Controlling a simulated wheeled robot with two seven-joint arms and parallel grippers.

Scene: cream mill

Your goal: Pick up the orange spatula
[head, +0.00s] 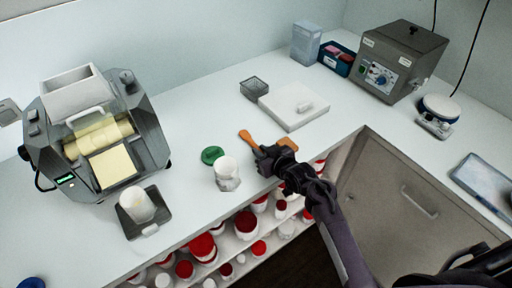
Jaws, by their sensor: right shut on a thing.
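The orange spatula (246,138) is at the counter's front part, in the middle of the head view. My right gripper (264,153) is shut on it. One orange end sticks out to the upper left of the jaws, and a wider orange-brown part shows on their right side. The jaws hide the middle of the spatula. I cannot tell whether it still touches the counter. My left gripper is not in view.
A white jar (227,174) and green lid (212,155) stand just left of my right gripper. A white board (293,106) lies behind it. A roller mill (94,130) stands left, a grey box machine (398,62) right. Shelves with red-lidded jars (203,246) are below.

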